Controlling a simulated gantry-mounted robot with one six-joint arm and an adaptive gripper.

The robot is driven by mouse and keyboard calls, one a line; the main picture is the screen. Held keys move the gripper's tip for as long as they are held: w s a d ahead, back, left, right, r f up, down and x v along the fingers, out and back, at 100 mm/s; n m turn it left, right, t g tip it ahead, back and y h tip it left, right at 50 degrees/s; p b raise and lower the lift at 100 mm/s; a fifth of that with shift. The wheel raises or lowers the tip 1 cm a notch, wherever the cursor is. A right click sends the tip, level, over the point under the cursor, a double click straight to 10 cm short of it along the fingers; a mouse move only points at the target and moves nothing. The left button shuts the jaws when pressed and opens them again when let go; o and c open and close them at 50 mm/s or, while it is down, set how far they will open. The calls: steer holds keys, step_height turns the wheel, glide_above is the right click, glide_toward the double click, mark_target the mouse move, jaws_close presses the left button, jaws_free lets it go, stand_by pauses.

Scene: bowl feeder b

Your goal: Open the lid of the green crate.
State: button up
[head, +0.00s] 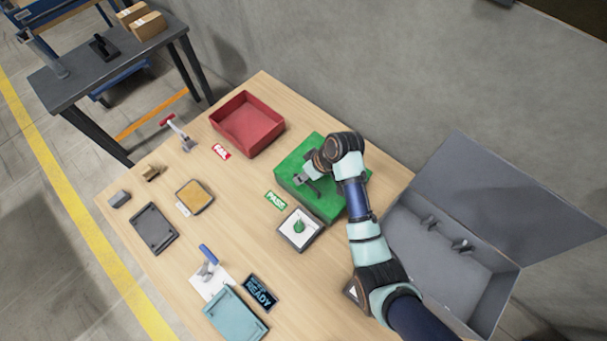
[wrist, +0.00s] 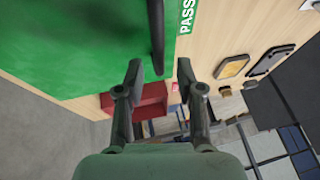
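The green crate (head: 293,168) stands at the back right of the wooden table, and its flat green lid looks closed. The lid (wrist: 70,45) fills the upper left of the wrist view. A dark bar-shaped handle (wrist: 157,30) runs along the lid near its edge. My gripper (head: 310,184) is over the crate. In the wrist view my gripper (wrist: 160,72) is open, with its two fingertips apart and nothing held. The handle's end shows between the fingertips; I cannot tell whether they touch it. My arm hides part of the crate in the head view.
A red open crate (head: 246,122) stands left of the green one. A white tray (head: 300,228) with a green part and a PASS label (head: 276,201) lie in front. A large grey box (head: 445,260) with a raised lid is at right, close to my arm. A wall is behind.

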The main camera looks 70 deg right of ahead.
steer(key=shift+w+f, duration=0.15)
steer(key=shift+f, duration=0.1)
jaws_close()
steer(key=shift+r, duration=0.2)
